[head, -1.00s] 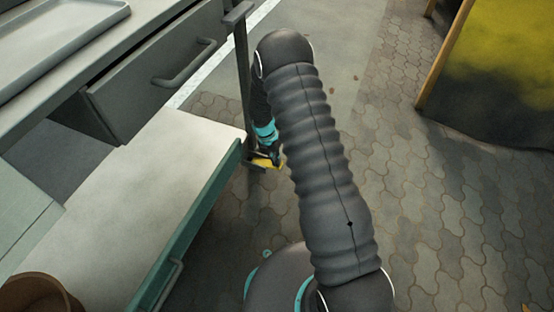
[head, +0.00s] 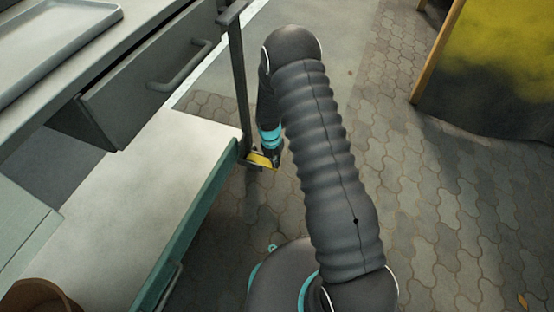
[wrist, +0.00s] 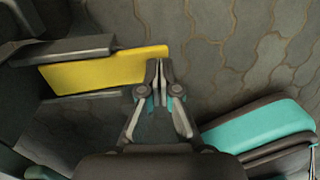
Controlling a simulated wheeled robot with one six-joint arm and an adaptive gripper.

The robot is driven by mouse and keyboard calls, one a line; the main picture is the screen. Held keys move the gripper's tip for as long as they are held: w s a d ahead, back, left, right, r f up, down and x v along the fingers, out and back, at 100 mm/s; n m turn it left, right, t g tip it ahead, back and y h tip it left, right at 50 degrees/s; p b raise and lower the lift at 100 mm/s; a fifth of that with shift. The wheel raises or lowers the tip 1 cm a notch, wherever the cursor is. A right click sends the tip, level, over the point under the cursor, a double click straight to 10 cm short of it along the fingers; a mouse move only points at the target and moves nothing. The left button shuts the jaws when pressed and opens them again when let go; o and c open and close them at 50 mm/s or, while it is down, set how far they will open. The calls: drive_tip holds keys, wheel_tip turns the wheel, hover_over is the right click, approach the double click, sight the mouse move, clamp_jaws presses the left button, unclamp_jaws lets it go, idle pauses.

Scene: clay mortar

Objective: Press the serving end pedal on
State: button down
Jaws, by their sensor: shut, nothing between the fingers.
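The pedal (head: 258,160) is a yellow plate in a dark frame, low at the foot of a dark upright post beside the cart. In the wrist view the yellow pedal (wrist: 100,70) lies left of centre, with its right end beside my fingertips. My gripper (wrist: 160,68) is shut and empty, its fingertips at or just over the pedal's right end; I cannot tell whether they touch it. In the head view my gripper (head: 272,158) reaches down at the pedal's right side and partly hides it.
A dark post (head: 240,85) rises beside the pedal. The cart has a pale lower shelf (head: 150,185), a drawer (head: 150,85) with a handle and a tray (head: 50,45) on top. A yellow panel (head: 500,70) stands at the upper right. Paved floor on the right is open.

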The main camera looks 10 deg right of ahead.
drive_tip(key=shift+s+d+f, duration=0.1)
drive_tip(key=shift+d+f, duration=0.05)
drive_tip(key=shift+f, duration=0.35)
idle(0.3)
drive_tip(key=s+d+r+p, duration=0.1)
drive_tip(key=r+p, duration=0.1)
drive_tip(key=r, duration=0.5)
drive_tip(key=d+r+p, duration=0.1)
drive_tip(key=d+r, duration=0.1)
drive_tip(key=r, duration=0.4)
drive_tip(key=shift+s+r+p, duration=0.35)
drive_tip(key=shift+s, duration=0.05)
